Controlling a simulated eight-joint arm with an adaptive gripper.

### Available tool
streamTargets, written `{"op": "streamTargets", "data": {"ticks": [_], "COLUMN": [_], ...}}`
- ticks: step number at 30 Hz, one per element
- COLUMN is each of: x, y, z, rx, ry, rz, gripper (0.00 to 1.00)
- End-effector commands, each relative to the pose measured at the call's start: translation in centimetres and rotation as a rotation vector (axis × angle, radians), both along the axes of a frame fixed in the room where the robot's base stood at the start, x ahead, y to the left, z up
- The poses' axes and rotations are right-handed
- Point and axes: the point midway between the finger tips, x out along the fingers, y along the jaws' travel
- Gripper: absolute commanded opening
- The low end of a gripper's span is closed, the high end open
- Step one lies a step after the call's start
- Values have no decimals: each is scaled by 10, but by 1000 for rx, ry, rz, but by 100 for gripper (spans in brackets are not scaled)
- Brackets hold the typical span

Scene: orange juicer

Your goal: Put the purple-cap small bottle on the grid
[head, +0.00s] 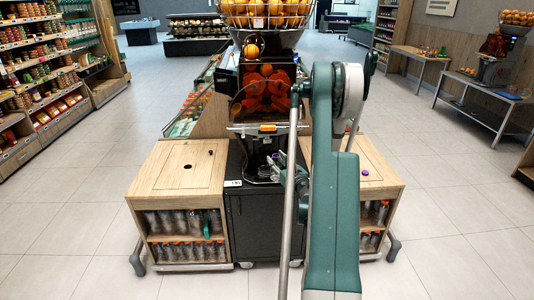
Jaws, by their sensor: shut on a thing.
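My gripper (277,168) is at the front of the juicer, low down, over the black ledge under the spout area. The grid (262,179) is the dark ledge at the juicer's foot, partly hidden by my gripper. A small purple cap (365,171) shows on the right wooden counter, just right of my arm. I cannot tell whether a bottle is under it.
The orange juicer (266,90) stands on a black cabinet (258,228). A wooden counter (180,165) with bottles below stands on the left, and another (382,181) on the right. My arm hides part of the right side. The floor in front is clear.

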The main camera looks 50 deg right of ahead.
Motion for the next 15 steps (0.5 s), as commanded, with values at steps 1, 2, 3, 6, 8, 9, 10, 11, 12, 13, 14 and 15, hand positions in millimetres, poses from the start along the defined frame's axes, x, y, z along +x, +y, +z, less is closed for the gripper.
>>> {"op": "streamTargets", "data": {"ticks": [1, 2, 3, 6, 8, 9, 10, 11, 12, 13, 14, 15], "x": [10, 15, 21, 37, 44, 47, 49, 51, 53, 54, 55, 55], "y": [-3, -6, -8, -15, -17, -19, -20, -21, -22, -23, -23, -23], "z": [-2, -2, -2, -2, -2, -1, -1, -1, -1, -1, -1, -1], "rx": [0, 0, 0, 0, 0, 0, 0, 0, 0, 0, 0, 0], "ry": [0, 0, 0, 0, 0, 0, 0, 0, 0, 0, 0, 0], "rz": [1, 1, 1, 1, 1, 0, 0, -1, -1, -1, -1, -1], "gripper": [23, 23, 23, 23, 23, 23, 23, 23, 23, 23, 23, 23]}}
